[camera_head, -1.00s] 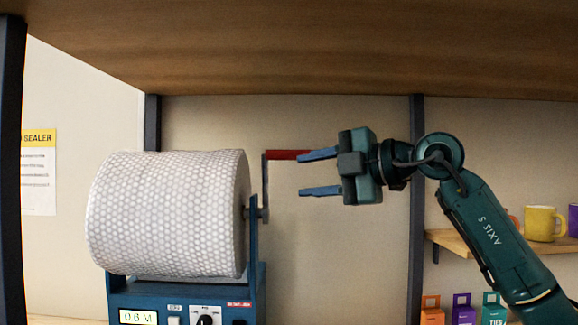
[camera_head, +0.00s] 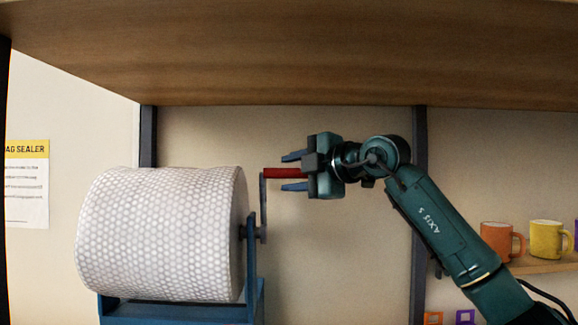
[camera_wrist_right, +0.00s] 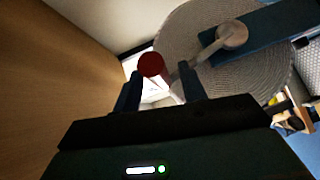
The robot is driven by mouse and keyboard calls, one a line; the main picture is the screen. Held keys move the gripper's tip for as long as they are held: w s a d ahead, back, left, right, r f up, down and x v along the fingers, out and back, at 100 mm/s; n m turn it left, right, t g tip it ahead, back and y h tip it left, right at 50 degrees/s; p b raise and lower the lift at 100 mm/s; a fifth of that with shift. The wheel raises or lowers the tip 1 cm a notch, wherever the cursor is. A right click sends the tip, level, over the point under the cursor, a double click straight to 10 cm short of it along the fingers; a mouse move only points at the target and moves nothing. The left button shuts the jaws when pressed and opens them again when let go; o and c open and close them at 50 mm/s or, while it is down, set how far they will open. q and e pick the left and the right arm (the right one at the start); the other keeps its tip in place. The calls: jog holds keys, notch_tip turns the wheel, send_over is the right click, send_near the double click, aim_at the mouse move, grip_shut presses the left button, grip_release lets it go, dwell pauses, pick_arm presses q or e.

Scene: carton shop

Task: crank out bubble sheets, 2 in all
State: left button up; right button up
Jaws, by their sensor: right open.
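The white bubble-wrap roll (camera_head: 160,232) sits in a blue dispenser (camera_head: 180,312) at the left of the head view. A crank with a dark arm (camera_head: 263,205) and a red handle (camera_head: 283,173) is at its right side, with the handle at the top. My right gripper (camera_head: 292,171) is open, its fingers on either side of the red handle. In the right wrist view the handle's red end (camera_wrist_right: 151,65) shows between the fingertips (camera_wrist_right: 160,88). The dispenser's display is out of the head view. My left gripper is not in view.
A wooden shelf (camera_head: 300,60) spans above my right arm. Dark posts (camera_head: 420,200) stand behind. Orange (camera_head: 497,240) and yellow (camera_head: 546,238) mugs stand on a shelf at the right. A bag sealer poster (camera_head: 27,185) hangs at the left.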

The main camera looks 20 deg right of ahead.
jog(key=shift+w+a+f, duration=0.15)
jog(key=shift+w+a, duration=0.15)
jog(key=shift+w, duration=0.3)
jog(key=shift+c, duration=0.4)
grip_shut()
